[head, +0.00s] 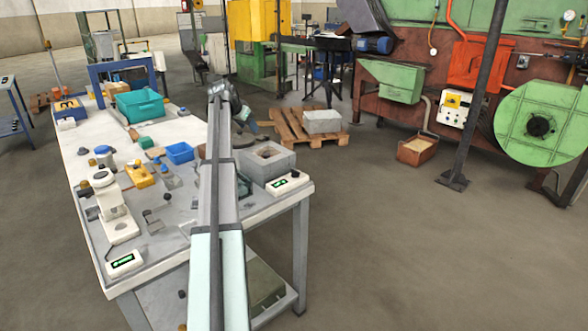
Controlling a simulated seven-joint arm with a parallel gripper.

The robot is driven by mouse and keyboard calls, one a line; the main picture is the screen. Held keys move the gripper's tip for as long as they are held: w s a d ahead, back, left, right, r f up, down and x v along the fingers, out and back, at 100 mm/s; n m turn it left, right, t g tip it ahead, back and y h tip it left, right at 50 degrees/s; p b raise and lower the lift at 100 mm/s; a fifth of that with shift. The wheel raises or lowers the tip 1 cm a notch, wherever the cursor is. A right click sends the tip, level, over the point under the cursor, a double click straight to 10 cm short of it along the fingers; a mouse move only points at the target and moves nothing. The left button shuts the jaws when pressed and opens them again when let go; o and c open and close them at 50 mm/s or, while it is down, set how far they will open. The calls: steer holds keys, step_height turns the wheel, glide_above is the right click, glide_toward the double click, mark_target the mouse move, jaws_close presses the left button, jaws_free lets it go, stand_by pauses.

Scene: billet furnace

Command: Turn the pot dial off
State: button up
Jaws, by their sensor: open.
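A grey square block pot (281,163) with a dark opening in its top stands at the right end of the workbench. A white control box (288,183) with a green display sits at the bench edge in front of it; any dial on it is too small to make out. A second white box with a green display (123,262) lies at the front left corner. My gripper (244,116) is past the bench's far right side, above floor level, apart from the pot and both boxes. It is open and seems empty; its fingers are small and dark.
The workbench (183,125) carries a white instrument (112,212), a yellow tool (139,176), a blue tray (180,152) and a teal bin (139,106). My arm crosses above its right part. A pallet (290,137) lies beyond.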

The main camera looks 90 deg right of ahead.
mark_target(295, 170)
steer(key=s+a+f+m+y, duration=0.1)
steer(key=s+a+f+y, duration=0.15)
steer(key=s, duration=0.45)
steer(key=s+a+f+m+y, duration=0.2)
steer(key=s+a, duration=0.1)
steer(key=s, duration=0.4)
steer(key=x, duration=1.3)
steer(key=shift+s+d+f, duration=0.1)
steer(key=shift+d+f, duration=0.1)
steer(key=shift+d, duration=0.1)
steer(key=shift+c, duration=0.3)
steer(key=c, duration=0.7)
steer(key=shift+h, duration=0.25)
steer(key=shift+a+n, duration=0.1)
steer(key=shift+n, duration=0.4)
steer(key=n+t, duration=0.1)
steer(key=n, duration=0.1)
steer(key=n+h, duration=0.1)
steer(key=n, duration=0.1)
steer(key=shift+s+n+t, duration=0.15)
steer(key=shift+n+t, duration=0.15)
steer(key=shift+t, duration=0.1)
steer(key=n+t, duration=0.1)
steer(key=n, duration=0.2)
steer(key=n+t, duration=0.1)
steer(key=n, duration=0.2)
steer(key=shift+s, duration=0.2)
steer(key=shift+n+t, duration=0.3)
steer(key=shift+n, duration=0.1)
